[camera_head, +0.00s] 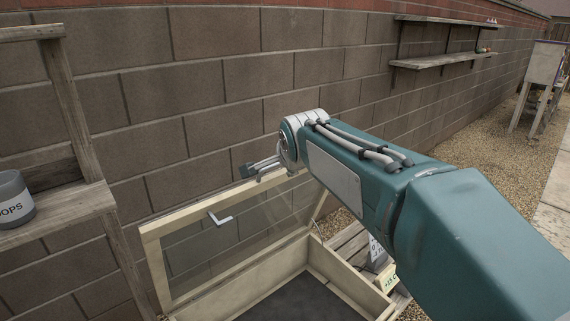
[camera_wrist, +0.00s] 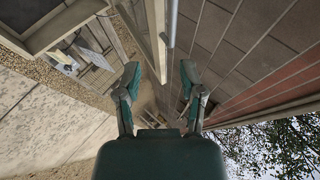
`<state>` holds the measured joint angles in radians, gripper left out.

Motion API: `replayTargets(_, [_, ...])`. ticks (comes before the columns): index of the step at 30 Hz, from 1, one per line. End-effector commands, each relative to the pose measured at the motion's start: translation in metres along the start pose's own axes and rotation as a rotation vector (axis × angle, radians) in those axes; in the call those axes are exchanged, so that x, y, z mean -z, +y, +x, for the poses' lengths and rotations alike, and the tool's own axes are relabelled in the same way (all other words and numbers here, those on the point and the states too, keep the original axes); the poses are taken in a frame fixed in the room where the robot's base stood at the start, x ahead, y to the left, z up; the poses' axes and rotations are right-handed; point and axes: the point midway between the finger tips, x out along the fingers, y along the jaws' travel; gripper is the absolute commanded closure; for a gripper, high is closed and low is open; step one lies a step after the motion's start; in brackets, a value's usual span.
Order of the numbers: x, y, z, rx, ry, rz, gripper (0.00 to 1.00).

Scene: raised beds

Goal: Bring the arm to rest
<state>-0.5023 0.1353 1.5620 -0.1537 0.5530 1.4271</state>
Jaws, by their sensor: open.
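My arm reaches from the lower right of the head view toward the brick wall, bent at a joint above the open cold frame. My gripper (camera_head: 262,168) shows only partly there, behind the wrist and near the top edge of the glazed lid (camera_head: 152,262). Whether it touches the lid I cannot tell. The lid's pale frame edge (camera_wrist: 157,40) shows just beyond the fingertips. The lid stands raised, with a grey handle (camera_head: 220,219) on it.
The cold frame box (camera_head: 349,284) is open below my arm. The block wall (camera_head: 180,105) runs close behind. A wooden shelf with a grey pot (camera_head: 13,198) is at left. Wall shelves (camera_head: 435,61) hang at upper right. The gravel (camera_head: 500,130) at right is fairly clear.

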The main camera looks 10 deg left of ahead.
Motion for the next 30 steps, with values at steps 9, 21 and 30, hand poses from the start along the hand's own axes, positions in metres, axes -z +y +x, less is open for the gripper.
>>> replayTargets(9, [0.019, 0.024, -0.022, -0.036, 0.018, -0.066, 0.49])
replayTargets(21, [0.062, 0.191, -0.140, -0.280, 0.005, -0.491, 0.49])
replayTargets(30, [0.035, 0.320, -0.203, -0.420, -0.114, -0.784, 0.49])
